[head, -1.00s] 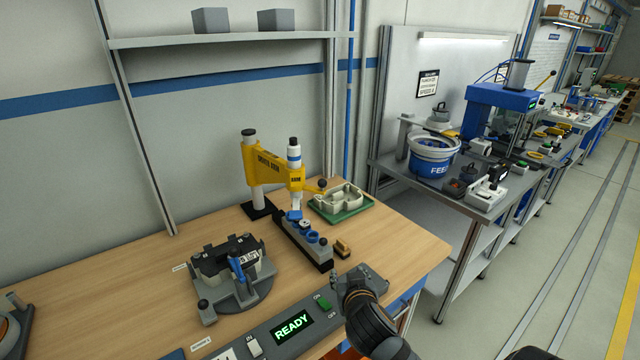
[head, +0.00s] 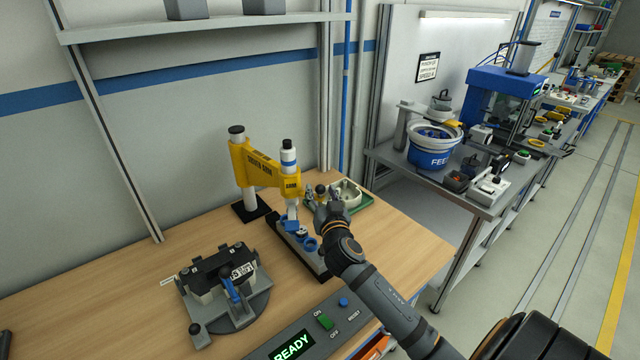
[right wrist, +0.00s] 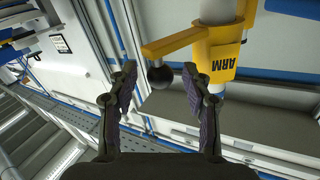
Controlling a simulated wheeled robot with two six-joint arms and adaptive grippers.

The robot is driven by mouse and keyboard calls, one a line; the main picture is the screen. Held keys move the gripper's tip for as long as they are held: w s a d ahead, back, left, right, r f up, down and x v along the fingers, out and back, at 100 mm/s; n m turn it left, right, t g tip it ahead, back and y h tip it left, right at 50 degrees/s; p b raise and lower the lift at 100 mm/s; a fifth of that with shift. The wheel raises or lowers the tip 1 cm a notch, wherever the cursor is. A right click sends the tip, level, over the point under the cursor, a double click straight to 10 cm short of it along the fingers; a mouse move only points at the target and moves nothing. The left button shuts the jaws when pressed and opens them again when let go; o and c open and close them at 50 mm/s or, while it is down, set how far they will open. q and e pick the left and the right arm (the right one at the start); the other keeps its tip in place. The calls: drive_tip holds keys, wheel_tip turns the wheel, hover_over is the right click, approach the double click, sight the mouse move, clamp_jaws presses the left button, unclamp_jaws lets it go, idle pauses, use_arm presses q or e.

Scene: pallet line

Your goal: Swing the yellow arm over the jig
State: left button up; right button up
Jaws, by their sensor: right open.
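The yellow arm (head: 262,166) stands on a post at the back of the wooden bench and reaches right to a white spindle (head: 289,175). In the right wrist view its yellow bar (right wrist: 172,43) ends in a dark ball knob (right wrist: 160,76). My right gripper (head: 322,193) is open at the arm's right end; in the right wrist view the knob shows between its fingers (right wrist: 160,82), not gripped. The jig (head: 247,303), a grey round base with a dark block and blue lever, sits front left of the arm. My left gripper is not in view.
A dark rack with blue parts (head: 314,266) lies below the spindle, close to my right arm. A green tray (head: 366,201) stands behind the gripper. The READY control panel (head: 307,333) runs along the front edge. The bench's left side is mostly clear.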

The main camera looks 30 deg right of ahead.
drive_tip(key=shift+x, duration=0.75)
drive_tip(key=shift+r, duration=0.1)
drive_tip(key=shift+c, duration=0.7)
clamp_jaws()
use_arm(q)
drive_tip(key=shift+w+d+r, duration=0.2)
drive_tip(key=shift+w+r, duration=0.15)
use_arm(e)
drive_tip(key=shift+w, duration=0.1)
